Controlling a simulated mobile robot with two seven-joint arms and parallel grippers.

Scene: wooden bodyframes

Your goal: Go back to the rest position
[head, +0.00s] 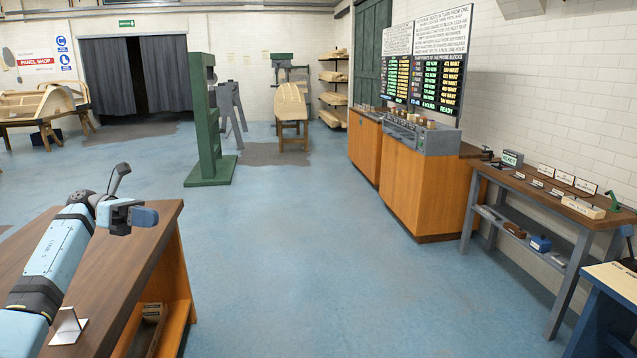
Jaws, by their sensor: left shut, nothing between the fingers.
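My left arm comes in from the lower left of the head view and reaches over a brown wooden bench (140,245). My left gripper (145,217) is at the arm's end, above the bench top near its far right corner. Its fingers are shut with nothing between them. My right gripper is not in the head view.
A metal bracket (69,326) stands on the bench. Wooden cabinets (420,190) and a grey side table (540,195) line the right wall. A green post (208,130) stands on the blue floor ahead. The middle floor is clear.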

